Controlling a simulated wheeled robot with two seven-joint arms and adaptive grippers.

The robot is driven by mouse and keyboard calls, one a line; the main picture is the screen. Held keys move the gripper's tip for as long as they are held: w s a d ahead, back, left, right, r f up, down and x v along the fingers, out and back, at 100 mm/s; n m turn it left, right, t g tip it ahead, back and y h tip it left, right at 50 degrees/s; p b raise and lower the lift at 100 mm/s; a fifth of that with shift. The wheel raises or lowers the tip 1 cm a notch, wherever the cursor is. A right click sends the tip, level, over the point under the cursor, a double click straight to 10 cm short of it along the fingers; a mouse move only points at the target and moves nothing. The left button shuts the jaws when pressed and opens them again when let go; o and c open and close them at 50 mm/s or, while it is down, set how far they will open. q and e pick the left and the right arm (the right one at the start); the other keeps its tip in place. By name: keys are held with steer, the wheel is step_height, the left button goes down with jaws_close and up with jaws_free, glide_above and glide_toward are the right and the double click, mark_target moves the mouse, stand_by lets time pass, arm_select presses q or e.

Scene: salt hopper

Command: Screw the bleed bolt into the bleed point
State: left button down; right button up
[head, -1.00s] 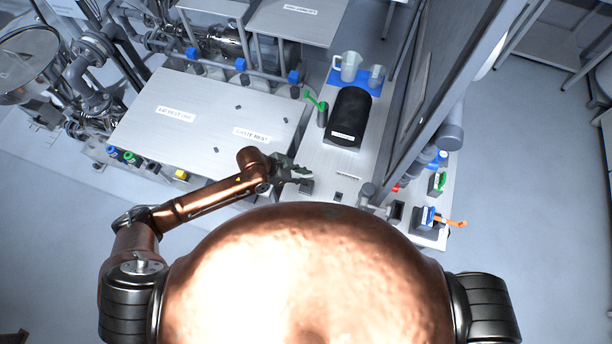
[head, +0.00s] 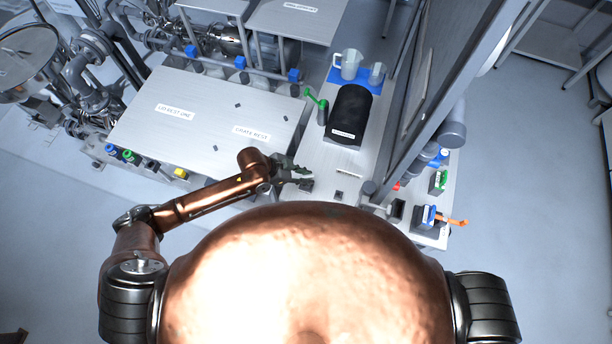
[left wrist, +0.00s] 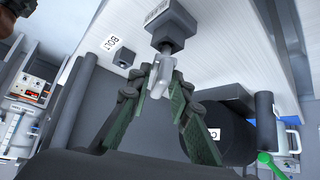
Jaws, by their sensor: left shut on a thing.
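My left gripper (head: 301,176) is over the near edge of the metal bench, beside a dark block (head: 306,187). In the left wrist view its two green-padded fingers (left wrist: 160,80) are shut on a light grey metal piece, which looks like the bleed bolt (left wrist: 157,88). The bolt lines up with a dark round neck on the labelled dark block (left wrist: 172,22), which looks like the bleed point. The bolt's end appears to meet the neck; how deep it sits cannot be told. My right gripper is out of view.
A small dark block (head: 339,195) stands right of the gripper near a white label (head: 342,171). A black domed housing (head: 349,115) and a green-handled valve (head: 322,112) stand farther back. A blue mat with clear jugs (head: 349,66) is behind. A grey upright frame rises at right.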

arm_select(q)
steer(key=shift+f+b, duration=0.4)
steer(key=shift+f, duration=0.4)
steer(key=shift+b, duration=0.4)
steer(key=shift+f+m+g+b, duration=0.1)
steer(key=shift+m+g+b, duration=1.2)
steer(key=shift+m+b, duration=0.8)
steer(key=shift+b, duration=0.35)
